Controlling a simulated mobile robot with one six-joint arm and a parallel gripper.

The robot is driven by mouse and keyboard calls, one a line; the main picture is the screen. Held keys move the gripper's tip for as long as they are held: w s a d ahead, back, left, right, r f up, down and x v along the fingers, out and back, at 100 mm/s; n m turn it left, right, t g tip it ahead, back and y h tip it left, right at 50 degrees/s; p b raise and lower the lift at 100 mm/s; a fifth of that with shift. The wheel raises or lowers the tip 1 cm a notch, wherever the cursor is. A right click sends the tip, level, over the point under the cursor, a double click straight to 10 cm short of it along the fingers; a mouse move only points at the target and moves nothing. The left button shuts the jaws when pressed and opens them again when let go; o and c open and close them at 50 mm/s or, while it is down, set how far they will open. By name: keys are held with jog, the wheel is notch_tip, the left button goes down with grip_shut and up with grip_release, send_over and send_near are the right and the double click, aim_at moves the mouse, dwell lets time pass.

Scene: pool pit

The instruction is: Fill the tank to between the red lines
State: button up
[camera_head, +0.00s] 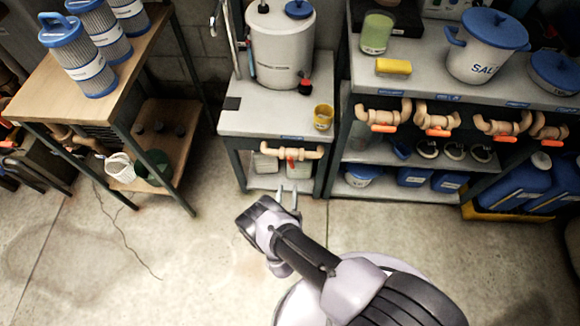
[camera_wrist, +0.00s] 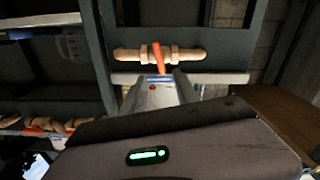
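A pale cylindrical tank (camera_head: 278,52) with a blue cap and a small black-and-red fitting low on its right stands on the middle bench. I cannot make out the red lines or a liquid level. Under the bench's front edge runs a tan pipe (camera_head: 306,153) with a red valve handle (camera_head: 291,163), which hangs down across the pipe. In the wrist view, which looks upside down, the pipe (camera_wrist: 190,54) and handle (camera_wrist: 156,50) lie beyond my fingers. My gripper (camera_head: 287,193) is open and empty, in front of and below the handle, apart from it.
A yellow cup (camera_head: 323,117) sits on the bench's right front corner. The right bench (camera_head: 426,93) carries several pipes with orange handles. A wooden table (camera_head: 115,75) with blue-capped filters stands left. The floor (camera_head: 130,265) in front is clear.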

aim_at(290, 164)
jog(key=w+b, duration=0.1)
jog(key=w, duration=0.3)
jog(key=w+b, duration=0.2)
jog(key=w, duration=0.3)
jog(key=shift+w+d+f+b, duration=0.15)
jog(key=shift+w+b, duration=0.05)
jog(key=shift+b, duration=0.1)
jog(key=shift+w, duration=0.35)
jog(key=shift+r, duration=0.2)
grip_shut()
